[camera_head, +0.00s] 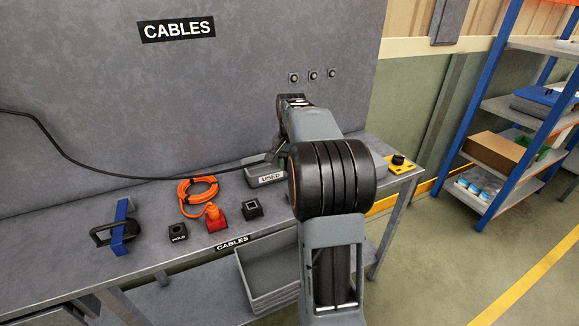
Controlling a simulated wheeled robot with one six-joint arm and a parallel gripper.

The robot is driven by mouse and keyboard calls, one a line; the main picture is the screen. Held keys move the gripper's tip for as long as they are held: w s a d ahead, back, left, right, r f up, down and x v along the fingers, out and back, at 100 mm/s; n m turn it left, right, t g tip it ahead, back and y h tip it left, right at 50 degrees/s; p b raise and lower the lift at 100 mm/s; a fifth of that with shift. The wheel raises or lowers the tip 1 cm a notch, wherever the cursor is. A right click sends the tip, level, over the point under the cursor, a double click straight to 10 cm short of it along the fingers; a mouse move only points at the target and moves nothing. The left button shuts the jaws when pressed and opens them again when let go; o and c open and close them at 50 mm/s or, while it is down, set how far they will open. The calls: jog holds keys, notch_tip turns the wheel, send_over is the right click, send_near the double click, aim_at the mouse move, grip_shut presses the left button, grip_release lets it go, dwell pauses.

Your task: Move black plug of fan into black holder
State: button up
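A black cable (62,153) runs from the left edge along the grey back panel. It ends at a small dark piece (272,157), which looks like the black plug, beside my arm and above the bin marked USED. My gripper is mostly hidden behind my own arm, so I cannot make out its fingers or whether they grip the plug. A black square holder (253,208) with a pale outlined opening stands on the bench, left of my arm and below the plug in the picture. No plug shows in it.
A red holder (216,218) with an orange plug and coiled cable (198,190) stands left of the black holder. Further left are a black block marked HOLD (178,232) and a blue-and-black item (119,227). The USED bin (266,179) sits behind. A yellow button box (399,164) is right.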

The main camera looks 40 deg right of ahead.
jog(key=shift+w+a+f+b, duration=0.4)
jog(key=shift+w+a+f, duration=0.55)
jog(key=shift+a, duration=0.6)
jog(key=shift+w+a+f+b, duration=0.45)
jog(key=shift+w+a+f, duration=0.25)
jog(key=shift+a+f, duration=0.7)
jog(key=shift+w+a+f+b, duration=0.4)
jog(key=shift+w+a+f, duration=0.45)
jog(key=shift+a, duration=0.9)
